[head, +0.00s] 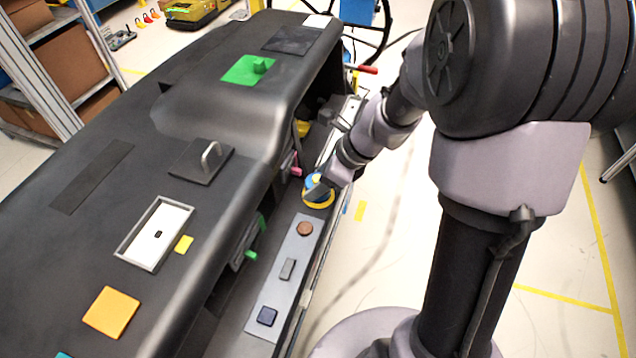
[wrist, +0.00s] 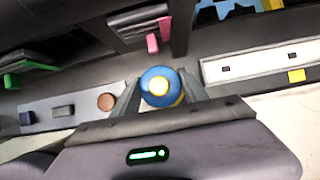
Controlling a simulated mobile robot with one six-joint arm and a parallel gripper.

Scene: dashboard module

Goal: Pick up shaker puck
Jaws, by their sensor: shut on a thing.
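In the head view the puck (head: 310,181) shows at the end of my arm, over a yellow round base (head: 319,205) on the lower ledge. I cannot tell whether the puck still touches this base. Part of the puck is hidden by my gripper in the head view.
A grey strip (head: 279,302) with a brown disc (head: 305,228), a grey block (head: 287,269) and a dark blue block (head: 267,316) lies beside the puck. The dashboard (head: 110,215) overhangs the ledge. A pink handle (wrist: 152,43) and a green handle (head: 251,255) stick out below it.

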